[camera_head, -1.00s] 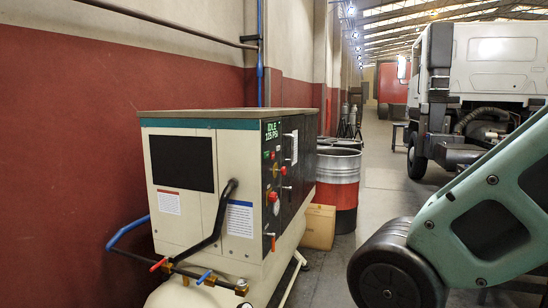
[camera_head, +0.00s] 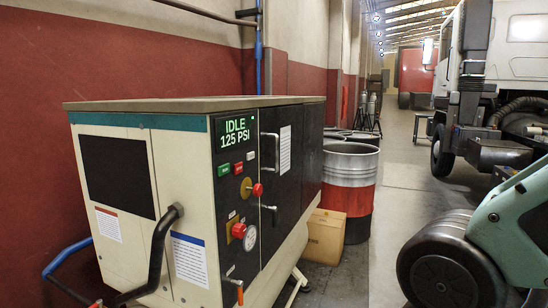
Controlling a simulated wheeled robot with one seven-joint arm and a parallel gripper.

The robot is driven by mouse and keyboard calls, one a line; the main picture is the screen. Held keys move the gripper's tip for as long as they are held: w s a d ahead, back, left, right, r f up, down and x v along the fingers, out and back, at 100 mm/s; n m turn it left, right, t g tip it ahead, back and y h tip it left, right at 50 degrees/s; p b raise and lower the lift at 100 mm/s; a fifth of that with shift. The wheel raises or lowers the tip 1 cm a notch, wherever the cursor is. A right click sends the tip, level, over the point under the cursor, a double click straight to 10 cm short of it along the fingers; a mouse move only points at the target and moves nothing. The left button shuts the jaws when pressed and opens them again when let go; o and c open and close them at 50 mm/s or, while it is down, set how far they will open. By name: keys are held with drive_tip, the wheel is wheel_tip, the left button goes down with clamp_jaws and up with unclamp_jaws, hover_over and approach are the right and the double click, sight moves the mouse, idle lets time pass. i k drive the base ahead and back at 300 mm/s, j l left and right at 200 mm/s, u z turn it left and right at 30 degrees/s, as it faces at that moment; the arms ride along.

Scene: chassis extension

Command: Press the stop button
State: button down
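A cream compressor cabinet (camera_head: 190,210) with a dark control panel stands at the left. Its green display (camera_head: 236,131) reads "IDLE 125 PSI". Another red knob (camera_head: 238,231) is further down, beside a round gauge (camera_head: 250,238).
A black handle pipe (camera_head: 160,245) and a blue hose (camera_head: 62,262) are at the cabinet's front left. A red and white drum (camera_head: 350,190) and a cardboard box (camera_head: 325,237) stand behind it. A truck (camera_head: 500,80) is at right. Open floor lies between.

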sight(238, 168)
drive_tip(key=i+l, duration=0.3)
drive_tip(key=i, duration=0.15)
drive_tip(key=i+l+z, duration=0.1)
drive_tip(key=i+l, duration=0.2)
drive_tip(key=i, duration=0.15)
